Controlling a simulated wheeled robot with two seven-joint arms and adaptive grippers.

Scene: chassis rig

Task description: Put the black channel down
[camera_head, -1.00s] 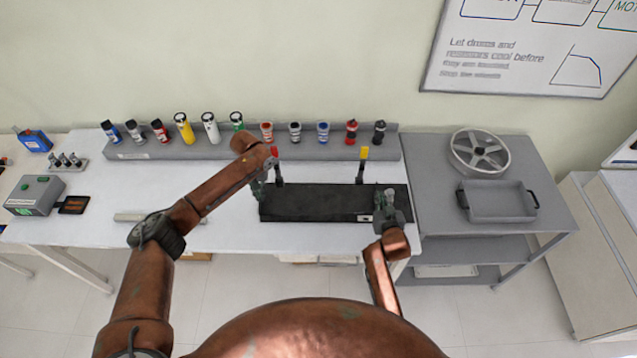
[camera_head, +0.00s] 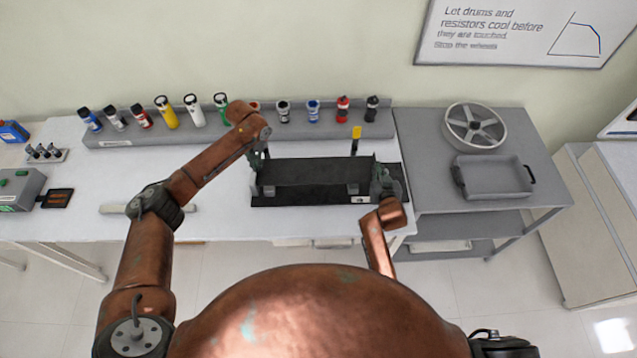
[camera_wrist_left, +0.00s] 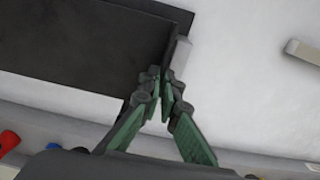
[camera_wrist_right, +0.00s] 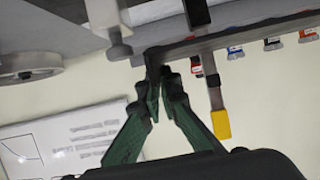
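The black channel (camera_head: 315,171) is a long dark piece. It is held level above a black base plate (camera_head: 300,199) on the white table, with a gap beneath. It shows as a dark surface at the upper left of the left wrist view (camera_wrist_left: 70,45). My left gripper (camera_head: 257,160) is shut on its left end; the fingers (camera_wrist_left: 160,90) pinch its edge. My right gripper (camera_head: 380,180) is at its right end, and in the right wrist view its fingers (camera_wrist_right: 155,80) are closed on a dark edge. Small grey blocks (camera_head: 352,188) show under the channel.
A yellow-topped post (camera_head: 356,140) stands behind the channel's right part. A grey rack (camera_head: 160,133) with several bottles runs along the back. A grey cart on the right carries a wheel (camera_head: 474,127) and a tray (camera_head: 492,177).

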